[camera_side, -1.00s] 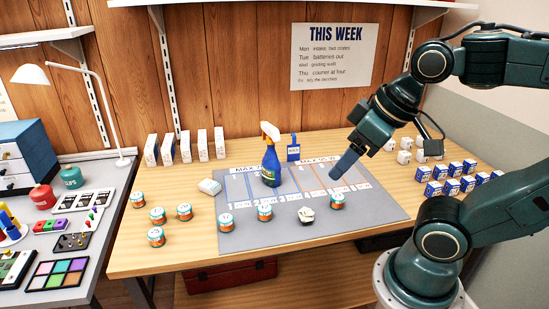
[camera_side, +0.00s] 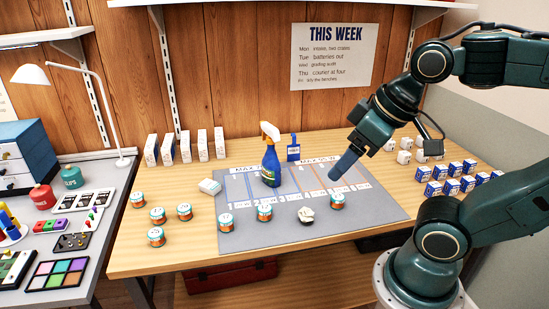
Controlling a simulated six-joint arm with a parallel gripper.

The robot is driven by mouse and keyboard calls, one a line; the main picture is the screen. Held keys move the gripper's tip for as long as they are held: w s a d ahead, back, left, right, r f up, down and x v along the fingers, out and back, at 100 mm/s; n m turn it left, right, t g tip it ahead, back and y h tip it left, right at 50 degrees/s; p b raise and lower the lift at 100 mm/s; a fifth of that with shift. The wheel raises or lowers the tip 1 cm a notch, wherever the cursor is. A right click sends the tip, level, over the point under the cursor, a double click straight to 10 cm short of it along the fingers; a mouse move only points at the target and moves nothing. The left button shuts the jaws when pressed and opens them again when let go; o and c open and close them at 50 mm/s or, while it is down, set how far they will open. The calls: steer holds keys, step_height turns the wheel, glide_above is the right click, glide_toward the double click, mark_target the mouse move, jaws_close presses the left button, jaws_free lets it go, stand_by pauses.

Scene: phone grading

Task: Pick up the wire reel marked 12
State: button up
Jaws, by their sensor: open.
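Several small wire reels with teal and orange sides and white tops are in view. One reel (camera_side: 337,201) sits on the grey mat below my gripper, another (camera_side: 264,213) is at the mat's front middle, and a third (camera_side: 226,222) is near the mat's front left. More reels, such as one at the left (camera_side: 156,237), stand on the bare wood. The top markings are too small to read, so I cannot tell which is marked 12. My gripper (camera_side: 337,178) is open, above the mat with its fingers pointing down and left, apart from the reels.
A blue spray bottle (camera_side: 270,165) stands on the grey mat (camera_side: 300,235). Blue and white boxes (camera_side: 450,187) stand at the right, upright boxes (camera_side: 185,147) at the back left. A side bench (camera_side: 75,225) adjoins at left.

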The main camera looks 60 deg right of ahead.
steer(key=shift+w, duration=0.1)
steer(key=m+g+y, duration=0.3)
steer(key=m+g, duration=0.1)
steer(key=m, duration=1.1)
glide_above(266, 207)
steer(key=s+a, duration=0.2)
steer(key=s, duration=0.3)
step_height(266, 207, down, 10)
steer(key=w+d+f+m+y, duration=0.1)
steer(key=w+d+f+m, duration=0.2)
steer(key=d+f+m, duration=0.3)
step_height(266, 207, down, 4)
steer(key=shift+w+d+r, duration=0.1)
steer(key=shift+w+d, duration=0.15)
steer(key=shift+d, duration=0.1)
steer(key=shift+x, duration=4.3)
